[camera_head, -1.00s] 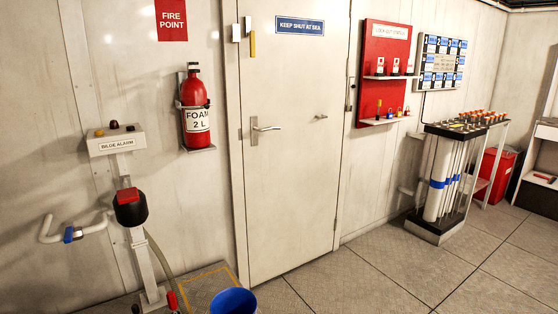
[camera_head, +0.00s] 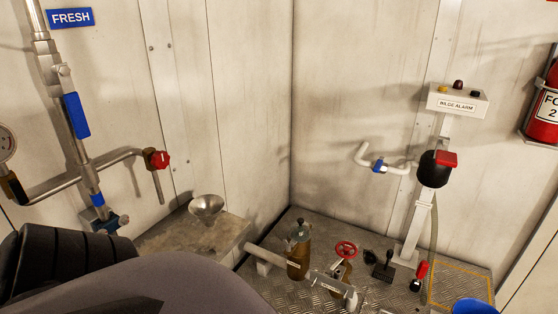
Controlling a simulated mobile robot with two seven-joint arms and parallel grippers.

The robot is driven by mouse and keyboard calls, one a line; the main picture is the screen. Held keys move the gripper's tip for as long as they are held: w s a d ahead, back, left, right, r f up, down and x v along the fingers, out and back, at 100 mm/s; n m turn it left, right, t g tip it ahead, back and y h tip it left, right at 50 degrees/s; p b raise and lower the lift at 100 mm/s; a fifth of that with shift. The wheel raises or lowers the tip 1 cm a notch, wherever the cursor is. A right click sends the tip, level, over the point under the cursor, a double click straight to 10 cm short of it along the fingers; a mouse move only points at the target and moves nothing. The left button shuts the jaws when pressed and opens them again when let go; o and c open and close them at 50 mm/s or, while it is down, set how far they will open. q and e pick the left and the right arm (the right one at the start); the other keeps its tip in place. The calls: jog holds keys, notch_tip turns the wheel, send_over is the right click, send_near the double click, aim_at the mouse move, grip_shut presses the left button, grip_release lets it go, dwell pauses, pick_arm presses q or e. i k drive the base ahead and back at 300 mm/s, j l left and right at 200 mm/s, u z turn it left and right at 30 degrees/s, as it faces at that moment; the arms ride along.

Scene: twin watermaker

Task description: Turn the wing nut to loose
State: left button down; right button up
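I cannot pick out a wing nut for certain at this size. A bronze pot-shaped fitting (camera_head: 298,250) with a small grey top stands on the chequered floor plate, joined to a pale pipe (camera_head: 268,256). Beside it on the right is a valve with a red handwheel (camera_head: 346,250) and a labelled grey body (camera_head: 333,285) in front. Neither of my grippers shows in the head view. A dark ribbed and grey rounded shape close to the camera hides the lower left.
A metal funnel (camera_head: 206,206) sits on a grey ledge (camera_head: 190,235). Pipework with a red knob (camera_head: 157,160) runs along the left wall. The bilge alarm box (camera_head: 457,103) stands on a post at right. A blue bucket (camera_head: 472,307) is at the lower right edge.

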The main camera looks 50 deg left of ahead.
aim_at(291, 245)
jog(key=u, duration=1.55)
jog(key=i+l+z, duration=0.55)
jog(key=i+j, duration=0.05)
